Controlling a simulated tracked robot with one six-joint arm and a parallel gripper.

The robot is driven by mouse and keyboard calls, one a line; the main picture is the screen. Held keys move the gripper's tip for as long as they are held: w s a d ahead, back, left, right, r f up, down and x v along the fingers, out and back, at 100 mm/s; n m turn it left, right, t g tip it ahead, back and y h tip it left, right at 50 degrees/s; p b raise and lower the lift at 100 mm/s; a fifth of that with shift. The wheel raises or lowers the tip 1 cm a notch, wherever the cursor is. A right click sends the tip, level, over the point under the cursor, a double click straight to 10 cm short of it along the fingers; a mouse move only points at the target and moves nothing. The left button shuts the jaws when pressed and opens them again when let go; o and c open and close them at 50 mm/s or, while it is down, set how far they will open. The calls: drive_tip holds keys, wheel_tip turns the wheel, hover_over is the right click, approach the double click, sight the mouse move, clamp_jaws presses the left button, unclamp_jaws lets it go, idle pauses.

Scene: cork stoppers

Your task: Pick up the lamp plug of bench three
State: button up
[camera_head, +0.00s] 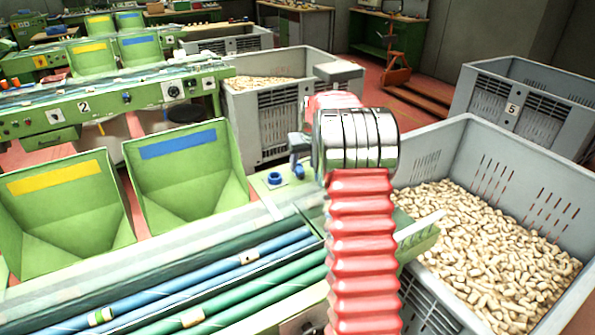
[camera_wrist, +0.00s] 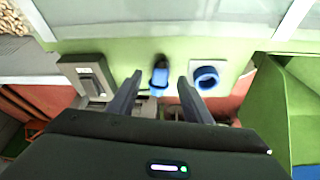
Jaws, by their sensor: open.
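The lamp plug (camera_wrist: 160,74) is a small blue piece with a dark top, on the green panel at the end of the bench. In the wrist view it lies between the two dark fingers of my open gripper (camera_wrist: 160,79), touching neither in the picture. How far the fingertips are above it is hard to tell. A round blue socket (camera_wrist: 207,77) on a pale plate sits just right of the right finger. In the head view the plug (camera_head: 297,169) shows small beside the socket (camera_head: 275,178). My silver wrist hides most of my gripper there.
A grey switch box (camera_wrist: 90,80) is left of my left finger. Green hoppers (camera_head: 187,175) stand left of the panel in the head view. A grey crate of corks (camera_head: 428,155) is at the right. Bench two (camera_head: 120,100) lies behind.

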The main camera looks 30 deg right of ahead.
sight(300, 171)
drive_tip(key=x, duration=0.5)
drive_tip(key=shift+w+a, duration=0.1)
idle(0.4)
clamp_jaws()
idle(0.4)
drive_tip(key=shift+r, duration=0.1)
wheel_tip(300, 171, up, 7)
drive_tip(key=shift+f, duration=0.15)
drive_tip(key=s+a, duration=0.4)
drive_tip(key=s, duration=1.3)
drive_tip(key=shift+s, duration=0.35)
